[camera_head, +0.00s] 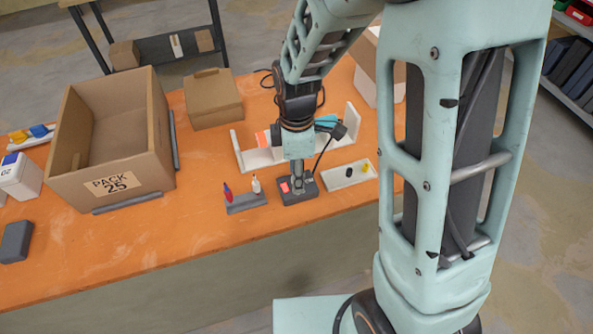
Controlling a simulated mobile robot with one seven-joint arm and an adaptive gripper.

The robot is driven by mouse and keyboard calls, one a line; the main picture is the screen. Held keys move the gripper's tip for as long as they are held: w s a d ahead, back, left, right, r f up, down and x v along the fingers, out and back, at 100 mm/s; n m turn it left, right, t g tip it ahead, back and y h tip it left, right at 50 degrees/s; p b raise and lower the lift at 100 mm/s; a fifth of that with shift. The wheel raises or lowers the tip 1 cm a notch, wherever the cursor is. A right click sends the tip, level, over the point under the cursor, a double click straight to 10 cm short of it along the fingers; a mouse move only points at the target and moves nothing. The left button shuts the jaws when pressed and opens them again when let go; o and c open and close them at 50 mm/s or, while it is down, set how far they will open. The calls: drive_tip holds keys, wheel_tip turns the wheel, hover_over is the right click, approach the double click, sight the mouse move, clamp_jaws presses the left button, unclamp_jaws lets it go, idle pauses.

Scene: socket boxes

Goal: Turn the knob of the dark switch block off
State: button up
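The dark switch block (300,196) lies on the orange table near its front edge. A pink-red patch (284,187) shows on its left part. My gripper (297,188) points straight down over the block, with its fingertips at or just above the block's top. The knob is hidden by the gripper or too small to make out. The fingers look close together, but I cannot tell whether they are shut or touching the knob.
A grey holder (247,203) with a red and a white bottle stands just left of the block. A white tray (347,175) lies to the right, and a white rack (262,158) stands behind. A large carton (72,148) is at left. The front-middle table is clear.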

clamp_jaws()
drive_tip(key=shift+m, duration=0.4)
drive_tip(key=m+b, duration=0.1)
drive_tip(key=m, duration=0.2)
drive_tip(key=shift+m, duration=0.4)
drive_tip(key=m, duration=0.4)
drive_tip(key=shift+w+b, duration=0.1)
drive_tip(key=shift+b, duration=0.25)
drive_tip(key=m, duration=0.9)
drive_tip(key=shift+b, duration=0.4)
drive_tip(key=shift+m, duration=0.3)
